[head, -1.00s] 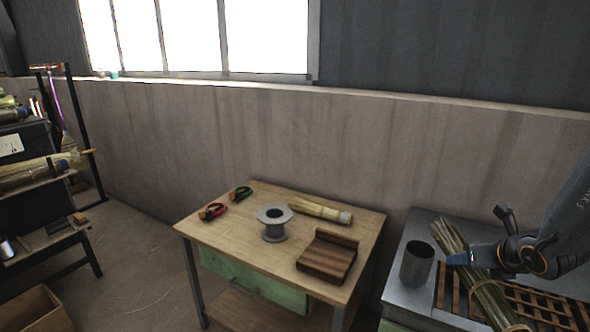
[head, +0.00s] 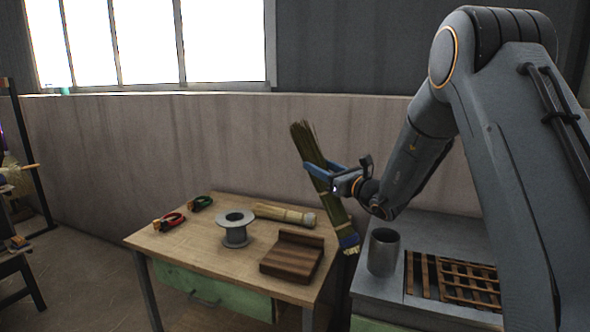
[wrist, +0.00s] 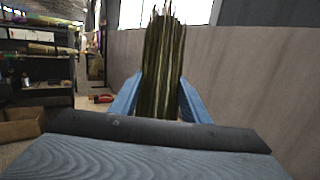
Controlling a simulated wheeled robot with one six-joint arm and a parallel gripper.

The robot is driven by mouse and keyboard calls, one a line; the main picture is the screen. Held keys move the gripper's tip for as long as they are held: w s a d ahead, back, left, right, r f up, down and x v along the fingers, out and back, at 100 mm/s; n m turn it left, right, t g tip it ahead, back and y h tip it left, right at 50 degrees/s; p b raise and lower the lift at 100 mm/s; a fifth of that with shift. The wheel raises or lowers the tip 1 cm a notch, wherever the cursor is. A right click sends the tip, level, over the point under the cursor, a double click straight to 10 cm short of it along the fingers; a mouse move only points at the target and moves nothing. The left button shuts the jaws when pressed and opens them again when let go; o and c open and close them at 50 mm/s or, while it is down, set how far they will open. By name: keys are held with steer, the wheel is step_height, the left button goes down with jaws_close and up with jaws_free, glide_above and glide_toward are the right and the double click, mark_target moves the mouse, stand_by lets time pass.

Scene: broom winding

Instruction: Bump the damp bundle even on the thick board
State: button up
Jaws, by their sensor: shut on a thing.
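My gripper (head: 322,178) is shut around a long green-brown bundle (head: 307,146) of stalks and holds it in the air, tilted, its top leaning left. A blue band shows near the lower end of the bundle, beside the table's right edge. In the wrist view the bundle (wrist: 164,65) stands between the two blue fingers, its lower part hidden. The thick board (head: 290,258), dark striped wood with a raised back strip, lies on the right part of the wooden table, below and left of the bundle.
On the table (head: 190,240) are a grey spool (head: 235,230), a pale tied bundle (head: 284,214), red-handled pliers (head: 170,221) and green-handled pliers (head: 200,202). A metal can (head: 383,252) and slatted rack (head: 455,280) stand on the grey bench at right.

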mark_target(306, 159)
steer(key=a+n+y+b, duration=0.1)
steer(key=y, duration=0.1)
steer(key=w+a+r+y+b, duration=0.1)
steer(key=a+y, duration=0.1)
steer(key=w+a+n+y+b, duration=0.1)
steer(key=y, duration=0.1)
steer(key=shift+a+r+n+g, duration=0.15)
steer(key=shift+r+n+g, duration=0.15)
steer(key=shift+g, duration=0.1)
steer(key=shift+s+a+r+n+g+y+b, duration=1.45)
steer(key=shift+g+y+b, duration=1.05)
steer(key=shift+y, duration=1.1)
step_height(306, 159, down, 7)
steer(key=b, duration=0.2)
steer(key=shift+w, duration=0.4)
steer(key=shift+a+n, duration=0.1)
steer(key=shift+n, duration=0.15)
steer(key=o, duration=0.5)
steer(key=c, duration=0.3)
steer(key=shift+f, duration=0.15)
